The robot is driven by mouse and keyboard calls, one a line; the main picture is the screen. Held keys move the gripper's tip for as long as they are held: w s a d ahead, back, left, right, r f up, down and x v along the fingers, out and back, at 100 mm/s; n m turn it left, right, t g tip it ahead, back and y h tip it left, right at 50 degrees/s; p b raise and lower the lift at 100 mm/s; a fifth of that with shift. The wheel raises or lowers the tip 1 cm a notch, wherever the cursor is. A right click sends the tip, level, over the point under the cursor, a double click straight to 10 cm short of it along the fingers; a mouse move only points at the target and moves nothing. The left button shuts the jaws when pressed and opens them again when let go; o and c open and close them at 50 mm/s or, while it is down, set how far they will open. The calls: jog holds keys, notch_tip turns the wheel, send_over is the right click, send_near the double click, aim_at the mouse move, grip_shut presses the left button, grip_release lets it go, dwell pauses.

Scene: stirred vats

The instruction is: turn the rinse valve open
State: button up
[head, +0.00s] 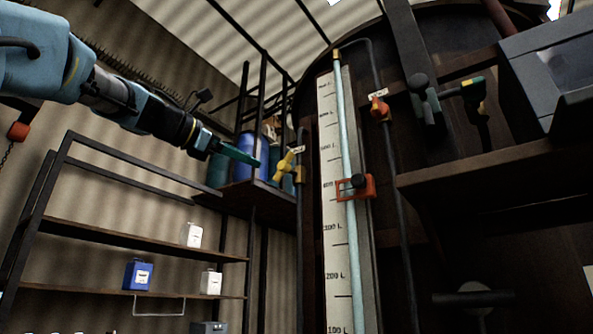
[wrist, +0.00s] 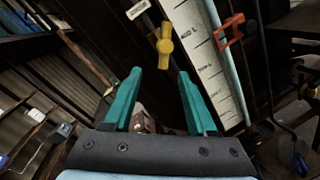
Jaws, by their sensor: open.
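A yellow valve handle (head: 286,165) sits on a dark pipe left of the level scale, with a small white tag beside it. It also shows in the wrist view (wrist: 165,46), ahead of and between my fingertips. An orange valve (head: 380,108) with a white tag sits on another pipe right of the scale. The tags are too small to read, so I cannot tell by label which is the rinse valve. My gripper (head: 251,159) has teal fingers, also in the wrist view (wrist: 160,74). It is open and empty, a little left of the yellow handle and apart from it.
The tall level scale (head: 333,230) with a pale tube and red slider (head: 356,187) stands right of the yellow valve. Blue drums (head: 245,150) stand on a platform behind my gripper. A shelf rack (head: 130,257) is at lower left; a dark ledge (head: 490,168) juts out at right.

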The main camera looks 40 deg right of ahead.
aim_at(284, 164)
jog(key=shift+g, duration=0.5)
jog(key=d+p, duration=0.1)
jog(key=d, duration=0.2)
jog(key=d+p, duration=0.1)
jog(key=d, duration=0.3)
jog(key=s+d+r+p, duration=0.1)
jog(key=d+p, duration=0.1)
jog(key=d, duration=0.1)
jog(key=shift+d, duration=0.4)
jog(key=shift+f, duration=0.1)
grip_shut()
